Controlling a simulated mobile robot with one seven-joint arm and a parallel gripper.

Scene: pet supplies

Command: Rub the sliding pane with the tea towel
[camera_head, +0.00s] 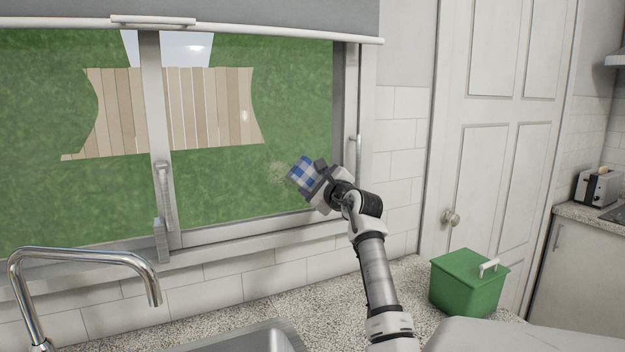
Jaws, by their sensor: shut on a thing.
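The tea towel (304,173) is a blue and white checked cloth. My gripper (313,177) is shut on it, and only a bunched part of the cloth shows at the jaws. The gripper holds it in front of the lower right part of the right-hand window pane (290,110). I cannot tell whether the cloth touches the glass. A pale brownish smudge (279,172) shows on the pane just left of the towel. A small pale spot (244,116) shows higher up, over the fence seen through the glass. The window has two panes, with a handle (163,190) on the middle frame.
A chrome tap (85,262) and a sink (245,340) are at the lower left. A green lidded box (467,284) stands on the speckled worktop (412,275) at right. A grey blind (250,15) hangs above the window. White doors (492,190) stand to the right.

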